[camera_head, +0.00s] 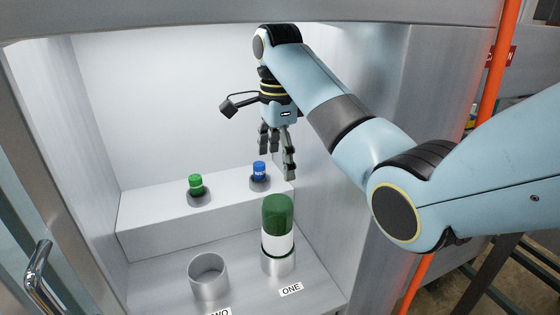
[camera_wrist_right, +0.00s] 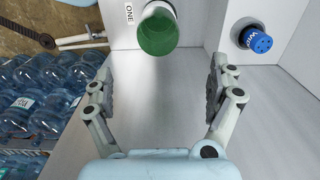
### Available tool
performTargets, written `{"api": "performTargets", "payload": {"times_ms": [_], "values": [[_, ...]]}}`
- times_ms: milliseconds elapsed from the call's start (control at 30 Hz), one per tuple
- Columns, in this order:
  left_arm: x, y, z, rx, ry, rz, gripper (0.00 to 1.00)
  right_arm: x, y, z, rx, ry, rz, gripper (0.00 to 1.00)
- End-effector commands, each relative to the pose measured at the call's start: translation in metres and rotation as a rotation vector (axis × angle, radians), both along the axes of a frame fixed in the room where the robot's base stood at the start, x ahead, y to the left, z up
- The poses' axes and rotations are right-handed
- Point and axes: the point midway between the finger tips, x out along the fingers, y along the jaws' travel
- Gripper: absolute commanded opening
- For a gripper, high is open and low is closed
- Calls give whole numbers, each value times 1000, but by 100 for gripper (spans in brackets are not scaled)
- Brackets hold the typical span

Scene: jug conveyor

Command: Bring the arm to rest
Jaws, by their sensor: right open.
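My right gripper (camera_head: 277,150) hangs fingers-down inside the grey cabinet, above the raised step. It is open and empty; in the right wrist view its two fingers (camera_wrist_right: 160,88) stand wide apart with nothing between them. A green-topped white cylinder (camera_head: 277,222) stands upright in the metal ring holder marked ONE, below the gripper and apart from it. Its green top (camera_wrist_right: 158,32) shows at the upper middle of the right wrist view. My left gripper is not in view.
A green-capped item (camera_head: 195,183) and a blue-capped item (camera_head: 259,170) sit in round sockets on the step (camera_head: 150,225). An empty ring holder (camera_head: 208,284) stands left of the cylinder. Clear bottles (camera_wrist_right: 30,95) lie outside the cabinet wall. The right wall is close to my arm.

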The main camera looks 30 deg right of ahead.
Motion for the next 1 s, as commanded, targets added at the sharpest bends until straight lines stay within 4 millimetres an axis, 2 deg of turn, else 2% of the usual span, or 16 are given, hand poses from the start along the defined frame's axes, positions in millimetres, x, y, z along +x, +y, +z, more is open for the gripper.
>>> {"api": "performTargets", "payload": {"times_ms": [200, 367, 467, 567, 633, 733, 800, 900, 1000], "values": [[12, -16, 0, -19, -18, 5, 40, 0, 0, 0, 0, 0, 0, 90], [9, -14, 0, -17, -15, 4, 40, -1, 0, -2, 0, 0, 4, 90], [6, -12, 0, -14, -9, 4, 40, -10, 0, -12, -6, -6, 55, 90], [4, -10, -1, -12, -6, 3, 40, -35, 0, -38, -23, -26, 206, 90], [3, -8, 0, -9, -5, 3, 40, -66, 0, -62, -47, -51, 382, 90], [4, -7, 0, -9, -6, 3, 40, -118, 2, -88, -95, -90, 680, 90], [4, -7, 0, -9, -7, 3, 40, -152, 4, -98, -130, -112, 874, 90], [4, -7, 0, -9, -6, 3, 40, -191, 6, -100, -176, -132, 1094, 90], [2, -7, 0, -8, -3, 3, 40, -221, 8, -99, -212, -143, 1261, 90]]}}
